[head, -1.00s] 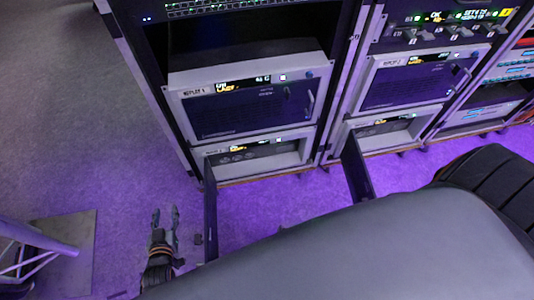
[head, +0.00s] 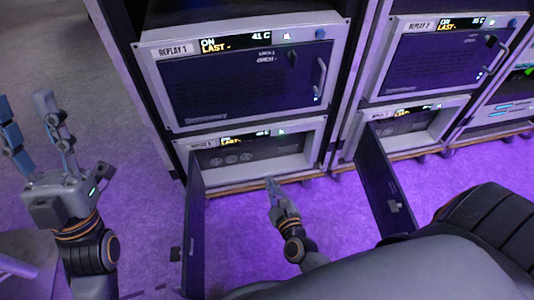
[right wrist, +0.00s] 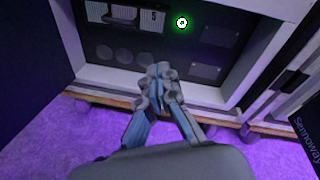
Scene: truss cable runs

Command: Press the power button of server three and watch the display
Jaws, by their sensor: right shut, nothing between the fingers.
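The lower left server (head: 310,150) sits recessed with its dark front door (head: 192,235) swung open; its label is too small to read surely. Its small display (head: 243,138) shows amber text, with a lit square button (head: 281,132) beside it. In the right wrist view the power button (right wrist: 182,22) has a green-lit ring. My right gripper (head: 271,184) is shut and empty, low in front of this server, fingertips below the button and apart from it. It also shows in the right wrist view (right wrist: 158,72). My left gripper (head: 27,108) is open and empty at the far left.
Above is the server labelled REPLAY 1 (head: 240,85), its display reading ON and 41 C. REPLAY 2 (head: 435,65) stands to the right. Below it, another open door (head: 388,180) juts out.

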